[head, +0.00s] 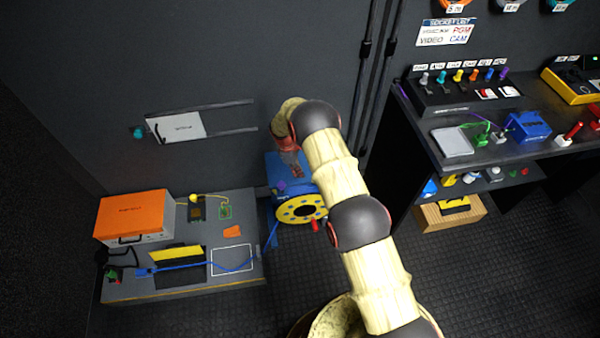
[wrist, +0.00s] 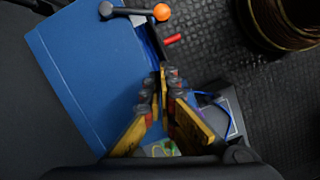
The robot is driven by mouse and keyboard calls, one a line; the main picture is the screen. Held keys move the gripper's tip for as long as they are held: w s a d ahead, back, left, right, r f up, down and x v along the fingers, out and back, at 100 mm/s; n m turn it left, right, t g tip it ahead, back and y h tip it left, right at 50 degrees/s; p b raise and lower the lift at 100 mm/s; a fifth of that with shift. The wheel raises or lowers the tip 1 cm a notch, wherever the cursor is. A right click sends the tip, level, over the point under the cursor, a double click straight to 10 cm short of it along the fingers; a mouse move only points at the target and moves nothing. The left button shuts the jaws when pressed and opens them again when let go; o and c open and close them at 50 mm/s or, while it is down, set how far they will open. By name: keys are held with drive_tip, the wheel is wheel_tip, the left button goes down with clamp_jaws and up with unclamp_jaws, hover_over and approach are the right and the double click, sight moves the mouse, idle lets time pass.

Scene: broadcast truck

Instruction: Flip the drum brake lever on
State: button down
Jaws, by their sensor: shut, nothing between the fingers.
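The cable drum with a yellow perforated face (head: 284,212) stands on the floor beside a blue housing (head: 273,160) in the head view. In the wrist view the blue housing (wrist: 85,75) fills the left half. A short bar with an orange ball (wrist: 161,12) at one end and a grey ball (wrist: 106,9) at the other, apparently the brake lever, lies at its top edge. My gripper (wrist: 163,72) is shut and empty, its tips below the orange ball and apart from it. In the head view my gripper (head: 290,165) is over the housing, partly hiding it.
A red handle (wrist: 172,38) is just beyond my fingertips. A grey low platform (head: 180,285) with an orange case (head: 133,215) and blue cable stands left of the drum. A desk with switches (head: 465,90) is at the right. Dark floor is open in front of the desk.

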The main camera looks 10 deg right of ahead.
drive_tip(key=b+x, duration=0.1)
drive_tip(key=x, duration=0.6)
drive_tip(key=shift+f+b, duration=0.1)
drive_tip(key=shift+b, duration=0.3)
drive_tip(key=shift+s+d+r, duration=0.15)
drive_tip(key=shift+s+d, duration=0.1)
drive_tip(key=shift+d, duration=0.35)
drive_tip(key=shift+s+d+r, duration=0.15)
drive_tip(key=shift+s+d, duration=0.1)
drive_tip(key=shift+d, duration=0.35)
drive_tip(key=shift+s+d+b, duration=0.15)
drive_tip(key=shift+d+b, duration=0.25)
drive_tip(key=shift+d, duration=0.2)
drive_tip(key=shift+s, duration=0.2)
drive_tip(key=shift+s+d+n+p, duration=0.2)
drive_tip(key=shift+n+p, duration=0.1)
drive_tip(key=shift+n, duration=0.1)
